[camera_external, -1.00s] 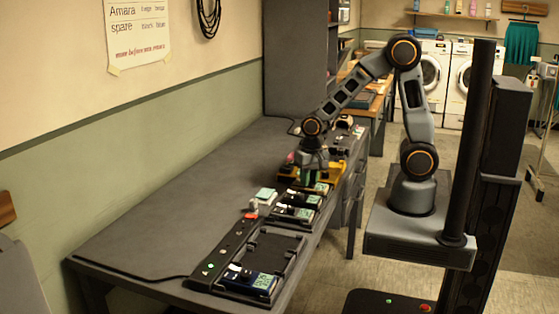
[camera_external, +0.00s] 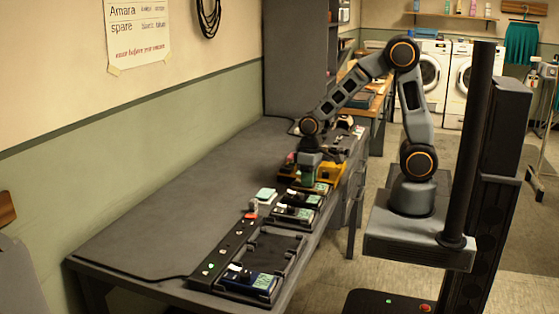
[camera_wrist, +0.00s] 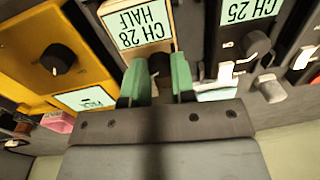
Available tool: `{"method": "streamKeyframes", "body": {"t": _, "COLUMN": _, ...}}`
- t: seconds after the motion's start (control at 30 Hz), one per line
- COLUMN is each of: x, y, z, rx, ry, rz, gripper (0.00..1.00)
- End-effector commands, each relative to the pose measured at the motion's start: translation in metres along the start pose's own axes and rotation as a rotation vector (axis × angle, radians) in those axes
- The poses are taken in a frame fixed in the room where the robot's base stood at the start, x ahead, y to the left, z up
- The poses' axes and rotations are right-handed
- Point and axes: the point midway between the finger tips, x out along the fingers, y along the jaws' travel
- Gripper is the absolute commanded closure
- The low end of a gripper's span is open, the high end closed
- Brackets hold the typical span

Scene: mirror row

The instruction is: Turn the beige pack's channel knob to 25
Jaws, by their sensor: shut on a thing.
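In the wrist view the beige pack (camera_wrist: 183,22) appears upside down, with a pale green display (camera_wrist: 140,24) reading CH 28 HALF. Its dark channel knob (camera_wrist: 159,64) sits between the green fingertips of my gripper (camera_wrist: 161,78). My gripper is shut on this knob, and the fingers hide part of it. In the external view my gripper (camera_external: 308,175) points down at the row of packs near the bench's far end; the knob cannot be made out there.
A yellow pack (camera_wrist: 22,65) with a black knob (camera_wrist: 58,60) stands close on one side. A dark pack (camera_wrist: 220,20) showing CH 25, with its own black knob (camera_wrist: 257,44), stands close on the other. An empty dark bay (camera_external: 272,250) lies nearer on the bench (camera_external: 190,215).

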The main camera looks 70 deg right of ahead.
Motion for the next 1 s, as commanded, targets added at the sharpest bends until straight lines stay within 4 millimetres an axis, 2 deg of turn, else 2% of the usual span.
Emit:
{"method": "streamKeyframes", "body": {"t": 0.57, "x": 0.0003, "y": 0.0000, "z": 0.0002, "rx": -0.032, "ry": -0.003, "rz": 0.000, "gripper": 1.00}}
{"method": "streamKeyframes", "body": {"t": 0.6, "x": 0.0003, "y": 0.0000, "z": 0.0002, "rx": -0.032, "ry": -0.003, "rz": 0.000, "gripper": 0.75}}
{"method": "streamKeyframes", "body": {"t": 0.87, "x": 0.0002, "y": 0.0000, "z": 0.0001, "rx": -0.031, "ry": -0.003, "rz": 0.000, "gripper": 0.50}}
{"method": "streamKeyframes", "body": {"t": 1.0, "x": 0.0002, "y": 0.0000, "z": 0.0001, "rx": -0.031, "ry": -0.003, "rz": 0.000, "gripper": 0.50}}
